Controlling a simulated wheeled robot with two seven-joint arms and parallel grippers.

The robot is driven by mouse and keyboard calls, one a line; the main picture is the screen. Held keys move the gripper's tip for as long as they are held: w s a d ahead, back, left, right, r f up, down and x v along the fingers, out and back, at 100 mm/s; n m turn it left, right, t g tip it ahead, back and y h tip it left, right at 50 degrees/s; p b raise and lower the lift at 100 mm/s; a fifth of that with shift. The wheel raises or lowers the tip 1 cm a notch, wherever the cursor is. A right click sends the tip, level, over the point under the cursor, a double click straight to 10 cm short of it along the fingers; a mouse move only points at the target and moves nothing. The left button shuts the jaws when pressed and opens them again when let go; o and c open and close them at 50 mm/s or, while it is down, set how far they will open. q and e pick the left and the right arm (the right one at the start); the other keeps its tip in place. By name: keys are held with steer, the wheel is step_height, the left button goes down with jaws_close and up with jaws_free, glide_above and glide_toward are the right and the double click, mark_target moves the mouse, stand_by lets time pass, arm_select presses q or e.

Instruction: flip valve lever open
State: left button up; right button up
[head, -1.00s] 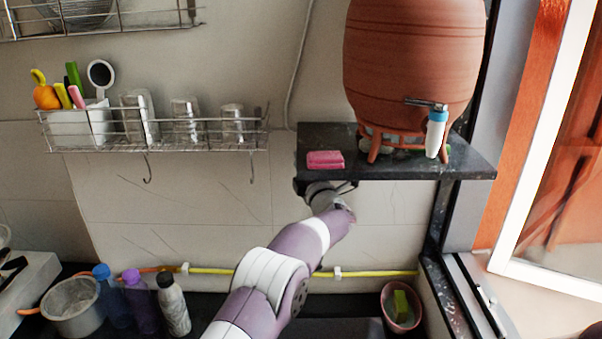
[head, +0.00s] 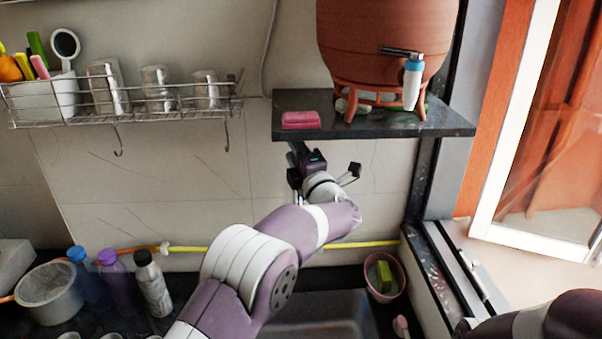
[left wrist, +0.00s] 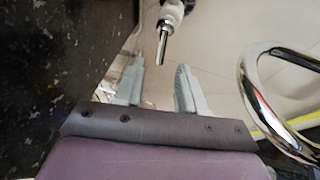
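The clay waterpot (head: 385,40) stands on an orange-brown stand on the dark shelf. Its valve has a white spout with a blue band (head: 412,82), and a dark metal lever (head: 400,52) points left from its top. My left gripper (head: 303,155) is below the shelf's front, lower and left of the valve. In the left wrist view its two grey fingers (left wrist: 157,78) are apart with nothing held between them. A metal rod with a white collar (left wrist: 163,42) shows beyond the fingertips; I cannot tell what it belongs to. My right gripper is out of view.
The dark shelf (head: 285,108) holds a pink sponge (head: 300,119). A wire rack (head: 130,108) hangs at left. Bottles (head: 153,283) stand lower left; a pink bowl (head: 391,292) is lower right. A chrome curved pipe (left wrist: 250,85) is right of the fingers in the wrist view.

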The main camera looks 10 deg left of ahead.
arm_select(q)
steer(key=shift+b+v, duration=0.5)
steer(key=shift+v, duration=1.45)
